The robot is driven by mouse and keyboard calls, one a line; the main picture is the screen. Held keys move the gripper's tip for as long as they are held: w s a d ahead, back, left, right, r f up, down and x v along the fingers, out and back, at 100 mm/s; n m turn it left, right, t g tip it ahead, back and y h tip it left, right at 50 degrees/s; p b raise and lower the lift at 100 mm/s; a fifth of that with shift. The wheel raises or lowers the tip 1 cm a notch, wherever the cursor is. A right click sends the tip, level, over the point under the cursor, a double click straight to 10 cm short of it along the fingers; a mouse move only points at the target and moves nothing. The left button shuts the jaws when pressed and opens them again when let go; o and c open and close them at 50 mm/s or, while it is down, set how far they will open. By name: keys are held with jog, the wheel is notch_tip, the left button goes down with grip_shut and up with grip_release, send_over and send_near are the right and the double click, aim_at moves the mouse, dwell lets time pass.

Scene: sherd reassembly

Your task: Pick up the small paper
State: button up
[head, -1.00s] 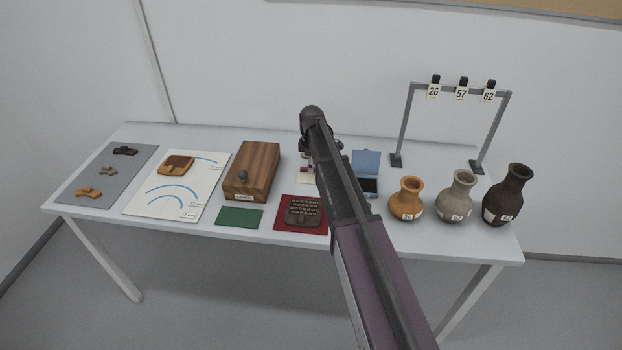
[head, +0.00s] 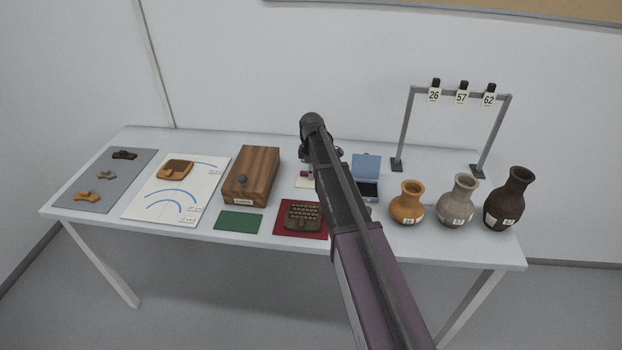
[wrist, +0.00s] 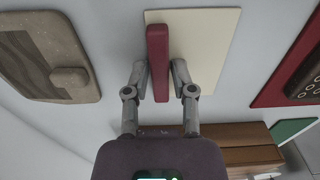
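A small cream sheet (wrist: 216,42) lies on the table in the wrist view. It shows as a pale patch (head: 304,182) beside my arm in the head view. A dark red bar-shaped piece (wrist: 158,62) shows in front of the sheet in the wrist view, between the two fingers of my gripper (wrist: 160,76). The fingers are close to both sides of it. Whether they press on it, and whether it is raised off the sheet, I cannot tell. In the head view my arm hides the fingertips and most of this spot.
A wooden box (head: 252,173) stands left of the sheet, a red mat (head: 285,230) with a dark brown object in front, and an open blue case (head: 366,166) to the right. A grey-brown slab (wrist: 45,50) lies beside it in the wrist view. Three vases stand at right.

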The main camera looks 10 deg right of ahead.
grip_shut()
jog(key=shift+r, duration=0.15)
notch_tip(320, 180, up, 3)
jog(key=p, duration=0.3)
jog(key=shift+r+p, duration=0.2)
jog(key=shift+p, duration=0.15)
jog(key=s, duration=0.5)
jog(key=s+r+p, duration=0.1)
jog(key=s, duration=0.4)
jog(key=s+a, duration=0.1)
jog(key=s, duration=0.5)
jog(key=shift+r, duration=0.15)
jog(key=shift+s, duration=0.1)
